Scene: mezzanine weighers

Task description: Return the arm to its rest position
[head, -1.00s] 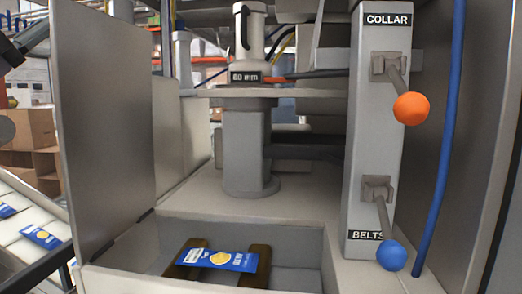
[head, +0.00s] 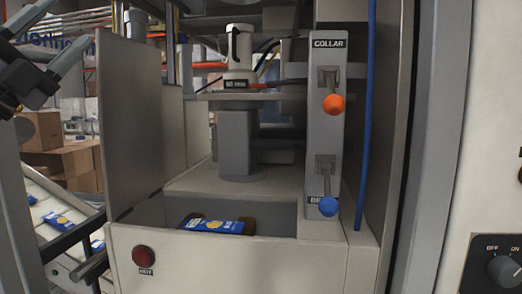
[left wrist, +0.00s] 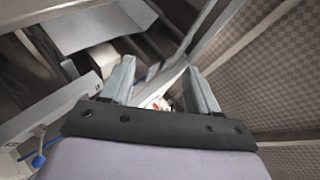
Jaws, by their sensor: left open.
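My left gripper (head: 74,22) is at the upper left of the head view, dark with two pale grey fingers spread apart. It is raised and clear of the machine's grey guard panel (head: 140,125). In the left wrist view the two fingers (left wrist: 160,68) stand apart with nothing held between them. My right gripper is in neither view.
The machine has a COLLAR lever with an orange knob (head: 334,104) and a lower lever with a blue knob (head: 328,206). A blue packet (head: 212,226) lies in its front tray. A red button (head: 143,257) is on the front. Cardboard boxes (head: 55,145) stand behind left.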

